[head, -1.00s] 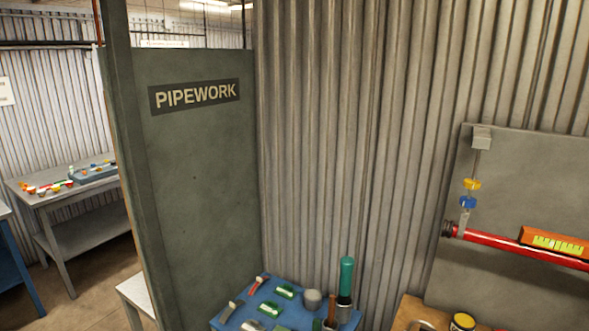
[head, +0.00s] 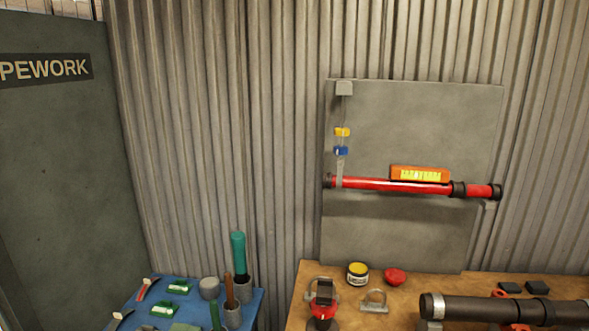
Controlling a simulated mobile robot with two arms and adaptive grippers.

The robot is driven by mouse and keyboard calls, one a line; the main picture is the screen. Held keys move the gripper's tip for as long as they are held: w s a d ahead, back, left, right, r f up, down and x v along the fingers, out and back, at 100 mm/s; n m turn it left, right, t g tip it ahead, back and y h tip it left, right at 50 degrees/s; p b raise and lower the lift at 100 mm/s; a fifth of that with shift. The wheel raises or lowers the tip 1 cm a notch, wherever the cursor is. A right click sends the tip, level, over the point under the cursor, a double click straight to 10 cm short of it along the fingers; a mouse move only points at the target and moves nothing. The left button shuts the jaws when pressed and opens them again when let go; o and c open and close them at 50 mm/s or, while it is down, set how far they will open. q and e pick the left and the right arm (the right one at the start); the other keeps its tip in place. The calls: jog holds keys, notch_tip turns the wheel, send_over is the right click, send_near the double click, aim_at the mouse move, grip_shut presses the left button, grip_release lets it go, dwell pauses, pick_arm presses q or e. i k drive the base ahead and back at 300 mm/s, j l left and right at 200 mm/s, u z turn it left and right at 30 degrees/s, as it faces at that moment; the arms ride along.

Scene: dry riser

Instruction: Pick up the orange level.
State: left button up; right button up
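The orange level (head: 420,174) has a bright yellow-green window on its front. It rests lengthwise along the top of a red horizontal pipe (head: 385,185), which is mounted in front of a grey wall panel (head: 400,125). Neither of my grippers shows in the head view.
A wooden bench (head: 400,309) below the panel holds a yellow-lidded jar (head: 358,274), a red cap (head: 395,276) and a dark pipe (head: 500,310). A blue table (head: 192,306) with tools stands left. A grey-green partition (head: 60,170) is at far left.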

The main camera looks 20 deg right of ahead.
aim_at(414, 174)
jog(key=z, duration=1.4)
